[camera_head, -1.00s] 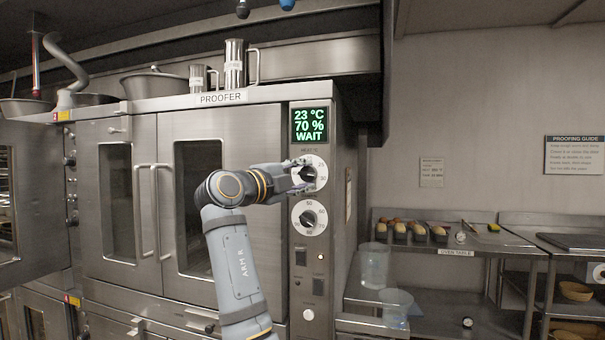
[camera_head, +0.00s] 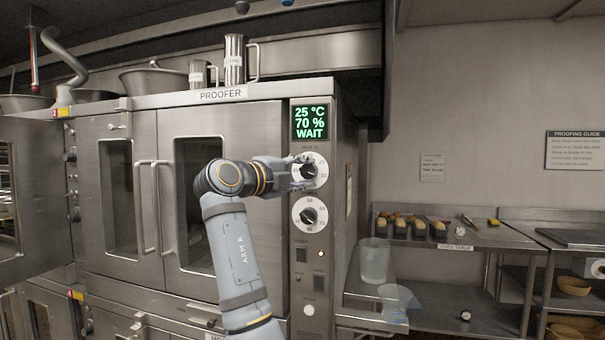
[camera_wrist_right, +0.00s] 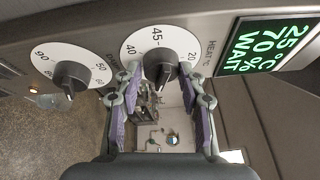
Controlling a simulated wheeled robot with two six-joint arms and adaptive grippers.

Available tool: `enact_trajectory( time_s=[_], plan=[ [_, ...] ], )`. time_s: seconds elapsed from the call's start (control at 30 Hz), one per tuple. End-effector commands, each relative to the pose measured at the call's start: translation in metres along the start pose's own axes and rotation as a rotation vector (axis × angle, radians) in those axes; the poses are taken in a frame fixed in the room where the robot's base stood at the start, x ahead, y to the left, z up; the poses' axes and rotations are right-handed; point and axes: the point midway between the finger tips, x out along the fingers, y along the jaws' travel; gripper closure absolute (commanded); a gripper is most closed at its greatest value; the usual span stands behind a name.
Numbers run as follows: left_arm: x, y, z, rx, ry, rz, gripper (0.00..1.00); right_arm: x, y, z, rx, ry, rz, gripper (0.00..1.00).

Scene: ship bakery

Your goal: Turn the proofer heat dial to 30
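The proofer (camera_head: 225,130) is a steel cabinet with a panel at its right edge. Its green display (camera_head: 310,123) reads 25 °C, 70 % and WAIT. The white heat dial (camera_head: 307,172) with a black knob sits below it. My right gripper (camera_head: 298,174) is at this dial. In the right wrist view the fingertips (camera_wrist_right: 160,75) are on either side of the heat knob (camera_wrist_right: 159,62), closed about it; exact contact is hard to see. The numbers 45, 40 and 20 show on the dial. My left gripper is not in view.
A humidity dial (camera_head: 309,216) sits just below the heat dial. Switches (camera_head: 301,252) and a white button are lower on the panel. Metal jugs (camera_head: 234,60) stand on the proofer. An oven table (camera_head: 455,240) with loaf tins is to the right.

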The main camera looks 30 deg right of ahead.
Motion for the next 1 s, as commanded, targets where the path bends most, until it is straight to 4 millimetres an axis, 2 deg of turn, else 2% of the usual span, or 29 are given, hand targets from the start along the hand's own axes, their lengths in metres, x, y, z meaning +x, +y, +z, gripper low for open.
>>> enact_trajectory(
  time_s=[0.03, 0.13, 0.47, 0.8, 1.0],
  plan=[
    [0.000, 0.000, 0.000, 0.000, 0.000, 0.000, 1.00, 0.000, 0.002, 0.000, -0.002, 0.000, 0.001, 0.52],
    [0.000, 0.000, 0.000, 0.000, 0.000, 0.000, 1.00, 0.000, 0.001, 0.000, -0.002, -0.001, 0.000, 0.39],
    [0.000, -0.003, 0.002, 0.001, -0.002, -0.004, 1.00, -0.004, 0.000, 0.001, -0.001, -0.002, -0.002, 0.39],
    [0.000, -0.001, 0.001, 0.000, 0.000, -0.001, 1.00, -0.063, 0.001, 0.001, -0.001, -0.004, 0.000, 0.39],
    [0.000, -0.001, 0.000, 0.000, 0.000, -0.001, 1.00, -0.075, 0.001, 0.000, -0.002, -0.001, -0.001, 0.39]
  ],
)
